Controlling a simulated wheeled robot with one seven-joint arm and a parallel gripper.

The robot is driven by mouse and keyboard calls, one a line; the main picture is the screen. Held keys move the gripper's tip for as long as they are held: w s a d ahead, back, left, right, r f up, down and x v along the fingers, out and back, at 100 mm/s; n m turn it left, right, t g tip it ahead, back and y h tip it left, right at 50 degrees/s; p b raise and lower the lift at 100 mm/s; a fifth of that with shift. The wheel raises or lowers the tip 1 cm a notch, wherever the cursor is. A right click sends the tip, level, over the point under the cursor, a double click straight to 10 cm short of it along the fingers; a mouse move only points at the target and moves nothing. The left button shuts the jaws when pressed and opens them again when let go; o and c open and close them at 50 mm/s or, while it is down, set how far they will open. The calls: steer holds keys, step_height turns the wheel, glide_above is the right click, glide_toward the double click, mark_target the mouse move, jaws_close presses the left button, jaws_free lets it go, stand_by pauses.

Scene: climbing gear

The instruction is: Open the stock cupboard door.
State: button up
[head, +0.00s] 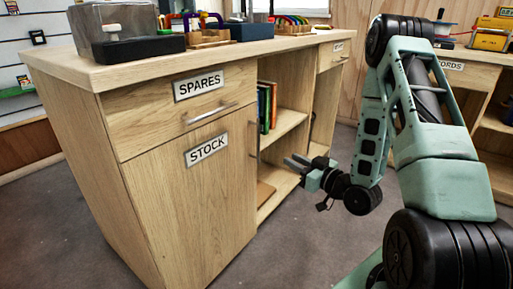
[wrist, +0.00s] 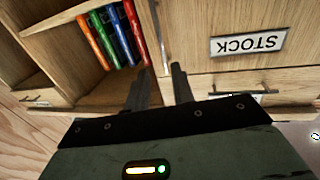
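The stock cupboard door (head: 190,205) is a light wooden panel below the drawer, with a white STOCK label (head: 206,149). It looks shut, flush with the cupboard front. Its vertical metal handle (head: 257,142) is by the door's right edge. My gripper (head: 294,161) is to the right of the handle, in front of the open shelves, with its fingers pointing left. In the wrist view my gripper (wrist: 160,84) has its two dark fingers apart with nothing between them. The door (wrist: 240,75) shows upside down there, and the handle (wrist: 159,32) is beyond the fingertips.
The SPARES drawer (head: 190,100) above the door is shut. Open shelves with coloured books (head: 266,107) are right of the door. The worktop (head: 150,68) carries a grey box and climbing gear. Another counter with a CORDS label (head: 450,66) stands behind my arm. The floor before the door is clear.

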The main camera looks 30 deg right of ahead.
mark_target(259, 142)
steer(key=w+b, duration=0.3)
steer(key=w, duration=0.2)
steer(key=w+a+b, duration=0.1)
steer(key=w+b, duration=0.3)
steer(key=w, duration=0.1)
steer(key=w+a+b, duration=0.1)
steer(key=w+b, duration=0.2)
steer(key=w, duration=0.3)
steer(key=shift+a+b, duration=0.25)
steer(key=shift+b, duration=0.05)
jaws_close()
